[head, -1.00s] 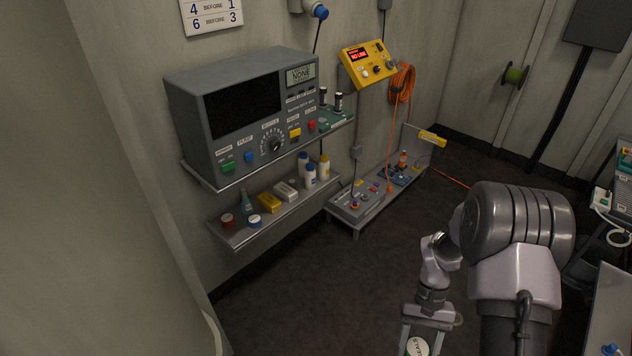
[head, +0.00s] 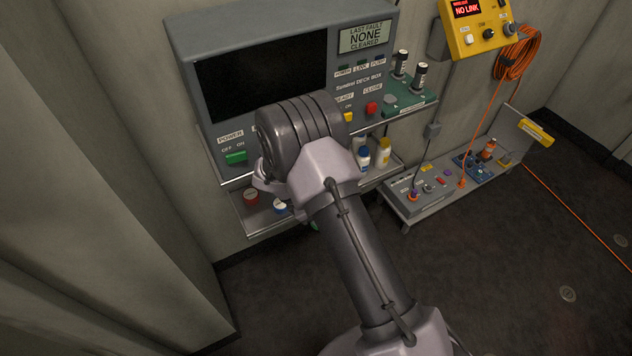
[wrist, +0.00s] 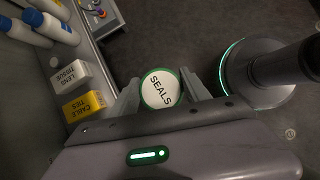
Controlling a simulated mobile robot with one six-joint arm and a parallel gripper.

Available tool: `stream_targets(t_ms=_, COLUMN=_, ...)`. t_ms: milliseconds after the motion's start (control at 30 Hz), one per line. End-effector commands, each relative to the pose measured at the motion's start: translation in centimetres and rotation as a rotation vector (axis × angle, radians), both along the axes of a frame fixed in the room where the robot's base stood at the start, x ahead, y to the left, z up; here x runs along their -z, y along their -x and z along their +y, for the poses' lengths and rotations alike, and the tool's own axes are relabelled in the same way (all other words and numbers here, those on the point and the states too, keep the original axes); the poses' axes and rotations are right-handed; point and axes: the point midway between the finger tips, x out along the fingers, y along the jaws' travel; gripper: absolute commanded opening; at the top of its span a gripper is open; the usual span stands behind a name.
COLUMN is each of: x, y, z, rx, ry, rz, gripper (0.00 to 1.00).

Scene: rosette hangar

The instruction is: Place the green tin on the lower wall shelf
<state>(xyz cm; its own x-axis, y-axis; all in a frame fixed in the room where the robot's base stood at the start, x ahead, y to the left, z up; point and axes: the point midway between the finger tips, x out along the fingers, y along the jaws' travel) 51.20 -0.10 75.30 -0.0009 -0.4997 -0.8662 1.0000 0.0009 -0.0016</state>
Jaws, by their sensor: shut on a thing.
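The green tin (wrist: 160,88), with a round white lid marked SEALS, is between the fingers of my gripper (wrist: 162,86) in the wrist view. My gripper is shut on it. The lower wall shelf (head: 260,224) is under the grey console in the head view, its middle hidden by my arm. The shelf also shows along the left of the wrist view (wrist: 88,42). There the tin is beside the shelf's front edge, apart from it, over the dark floor. My gripper is hidden behind my arm in the head view.
On the shelf stand a red tin (head: 251,196), a blue-and-white tin (head: 281,207), white bottles (head: 363,158), a yellow cable-ties box (wrist: 84,106) and a white lens-tissue box (wrist: 69,75). The grey console (head: 195,75) sits above. A low bench (head: 420,205) stands at right.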

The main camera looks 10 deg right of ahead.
Motion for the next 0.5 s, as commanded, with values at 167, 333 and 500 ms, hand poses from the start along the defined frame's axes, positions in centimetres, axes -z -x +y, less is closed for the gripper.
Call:
stream_targets(t_ms=167, x=1.9, y=-2.8, z=5.4, rx=-0.45, ry=0.0, rz=0.001, gripper=0.14)
stream_targets(t_ms=333, x=4.0, y=-3.7, z=12.4, rx=-0.914, ry=-0.002, rz=0.003, gripper=0.14)
stream_targets(t_ms=500, x=5.6, y=-2.8, z=17.5, rx=-1.246, ry=-0.004, rz=0.002, gripper=0.14)
